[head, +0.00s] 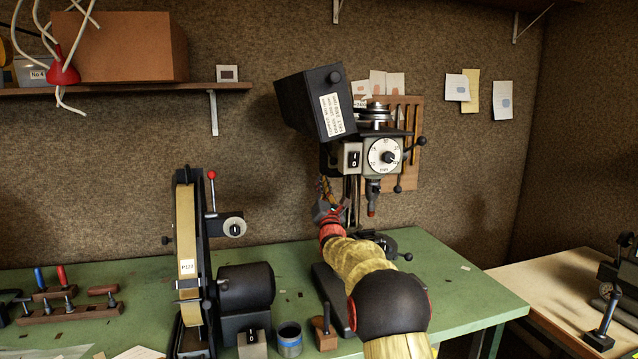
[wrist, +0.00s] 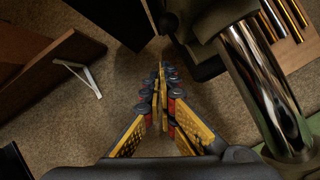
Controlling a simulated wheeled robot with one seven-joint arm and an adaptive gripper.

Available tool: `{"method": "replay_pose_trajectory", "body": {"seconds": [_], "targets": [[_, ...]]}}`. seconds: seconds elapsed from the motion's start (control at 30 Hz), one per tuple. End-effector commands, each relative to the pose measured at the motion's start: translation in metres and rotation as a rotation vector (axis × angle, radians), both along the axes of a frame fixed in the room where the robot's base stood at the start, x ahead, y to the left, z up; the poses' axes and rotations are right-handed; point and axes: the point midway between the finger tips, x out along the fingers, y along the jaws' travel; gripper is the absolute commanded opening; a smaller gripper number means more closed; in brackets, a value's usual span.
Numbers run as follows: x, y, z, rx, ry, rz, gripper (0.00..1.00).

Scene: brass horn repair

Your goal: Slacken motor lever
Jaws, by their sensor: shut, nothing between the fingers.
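The drill press (head: 346,160) stands on the green bench with its black belt cover (head: 305,100) tilted open and the pulley (head: 374,115) bare. Black-knobbed handles (head: 419,144) show at the right of its head. I cannot tell which part is the motor lever; it may be hidden behind the head. My gripper (head: 324,207) is low behind the drill head, beside the column and partly hidden. In the wrist view my gripper (wrist: 160,85) is shut and empty, its yellow fingers together. The shiny column (wrist: 262,85) stands close to their right.
A belt sander (head: 187,250) with a red-knobbed lever (head: 212,176) stands left of my arm. A wall shelf (head: 130,88) is at upper left; its bracket (wrist: 80,75) shows in the wrist view. A tin (head: 289,340) sits on the bench (head: 470,290).

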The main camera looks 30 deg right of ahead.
Motion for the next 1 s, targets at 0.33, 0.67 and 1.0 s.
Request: {"method": "replay_pose_trajectory", "body": {"seconds": [0.33, 0.67, 1.0], "targets": [[-0.052, 0.022, -0.012, -0.001, -0.002, 0.001, 0.0], [-0.079, 0.034, -0.025, -0.002, -0.004, 0.001, 0.0], [-0.08, 0.034, -0.026, -0.002, -0.004, 0.001, 0.0]]}}
